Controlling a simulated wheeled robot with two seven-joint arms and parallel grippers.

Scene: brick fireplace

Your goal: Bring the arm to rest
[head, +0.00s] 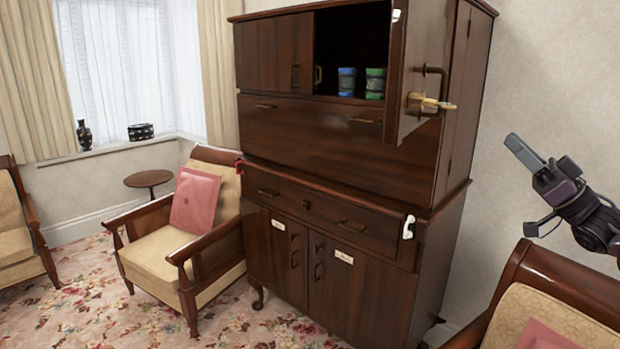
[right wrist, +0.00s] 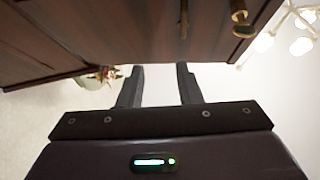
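My right gripper (head: 543,165) is raised at the right of the head view, in front of the bare wall and to the right of the dark wooden cabinet (head: 330,150). It is apart from the cabinet and touches nothing that I can see. In the right wrist view its two dark fingers stand apart with nothing between them, so the right gripper (right wrist: 159,78) is open and empty. My left gripper is not in view.
The cabinet's upper right door (head: 418,70) stands open. A blue jar (head: 347,81) and a green jar (head: 375,83) stand inside. An armchair with a pink cushion (head: 195,200) is left of the cabinet; another armchair (head: 530,285) is at the lower right, below my right gripper.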

